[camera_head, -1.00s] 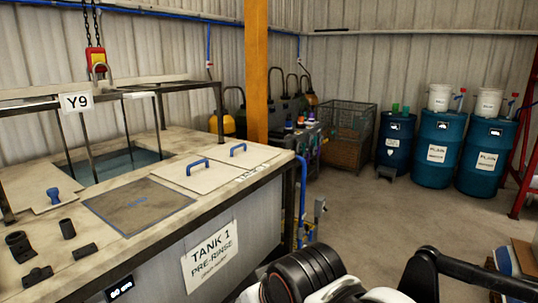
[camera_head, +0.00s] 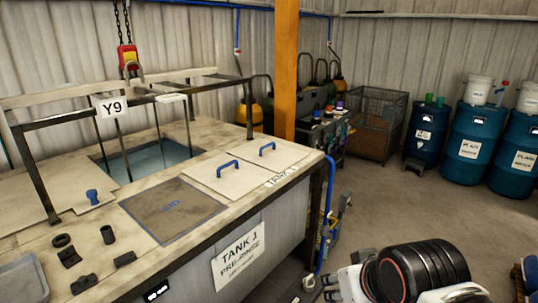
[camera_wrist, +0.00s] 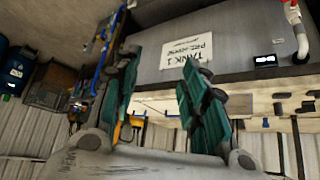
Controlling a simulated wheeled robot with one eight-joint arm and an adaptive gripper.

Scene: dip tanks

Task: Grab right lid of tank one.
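Tank 1 (camera_head: 287,225) stands at left in the head view, its pale top carrying two flat lids side by side. The right lid (camera_head: 286,158) has a blue bar handle (camera_head: 267,148) and lies flat. The left lid (camera_head: 205,173) has a similar handle (camera_head: 227,169). My gripper (camera_wrist: 160,66) shows in the wrist view with its two green fingers spread apart and nothing between them. The tank's front and its sign (camera_wrist: 188,49) appear upside down beyond the fingers. In the head view my arm is at the bottom right, clear of the lids, and the fingers are not visible.
An open dip bath (camera_head: 150,160) lies behind the lids under a dark frame with a Y9 sign (camera_head: 110,107). An orange post (camera_head: 286,70) stands behind the tank. Blue drums (camera_head: 470,143) and a mesh crate (camera_head: 376,125) stand at the back right. Floor between is clear.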

